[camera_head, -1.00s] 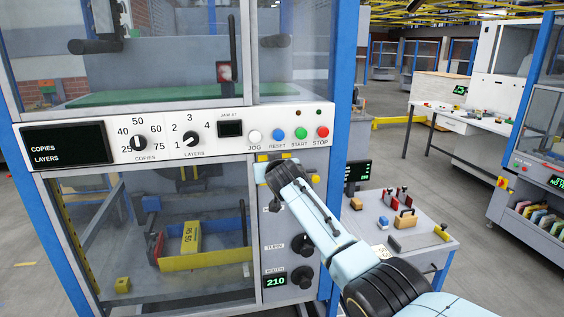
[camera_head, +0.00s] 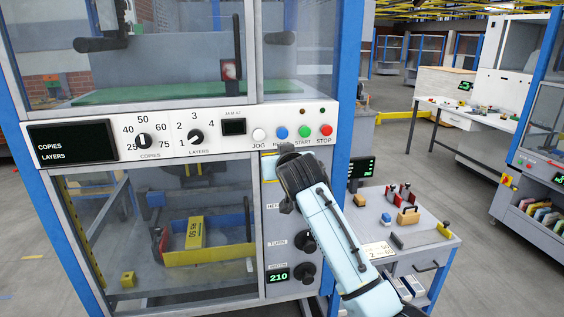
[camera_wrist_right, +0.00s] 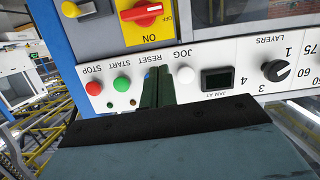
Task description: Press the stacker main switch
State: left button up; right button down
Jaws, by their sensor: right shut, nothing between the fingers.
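The main switch is a red rotary handle (camera_wrist_right: 141,10) on a yellow plate marked ON and OFF, at the top of the right wrist view, which is upside down. In the head view my right arm covers the switch. My right gripper (camera_wrist_right: 158,75) is shut and empty. Its dark fingers reach up in front of the white control strip, between the white JOG button (camera_wrist_right: 185,75) and the green START button (camera_wrist_right: 122,85). They partly cover the RESET button. The fingertips are near the strip's edge beside the yellow plate; contact cannot be told. My left gripper is not in view.
The strip also carries a red STOP button (camera_head: 325,131), COPIES and LAYERS dials (camera_head: 143,141) and a dark display (camera_head: 73,147). Lower knobs (camera_head: 304,241) sit beside my arm. A small table (camera_head: 438,238) with tools stands right of the stacker's blue post.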

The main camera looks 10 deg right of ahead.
jog(key=shift+s+r, duration=0.15)
jog(key=shift+s, duration=0.5)
jog(key=s+d+f+g+b, duration=0.1)
jog(key=s+f+g+b, duration=0.1)
jog(key=f, duration=1.3)
jog(key=s+d+f+g+b, duration=0.1)
jog(key=s+f+g+b, duration=0.1)
jog(key=f, duration=1.3)
jog(key=s+d+f+g+b, duration=0.1)
jog(key=s+f, duration=0.4)
jog(key=f, duration=0.4)
jog(key=s+d+f+n+g+b, duration=0.1)
jog(key=s+f+g+b, duration=0.1)
jog(key=s+f, duration=0.6)
jog(key=s+d+f+g+b, duration=0.1)
jog(key=s+f, duration=0.2)
jog(key=f, duration=0.8)
jog(key=s+d+f+g+b, duration=0.2)
jog(key=s+f+g+b, duration=0.1)
jog(key=s+f, duration=1.45)
jog(key=s+d+f+g+b, duration=0.1)
jog(key=s+f, duration=0.3)
jog(key=s, duration=1)
jog(key=s+d+f+g+b, duration=0.1)
jog(key=s+d+f+g, duration=0.1)
jog(key=s, duration=1.1)
notch_tip(320, 180, down, 2)
jog(key=shift+s+d+n+b, duration=0.3)
jog(key=shift+s+d+n, duration=0.1)
jog(key=shift+d, duration=0.1)
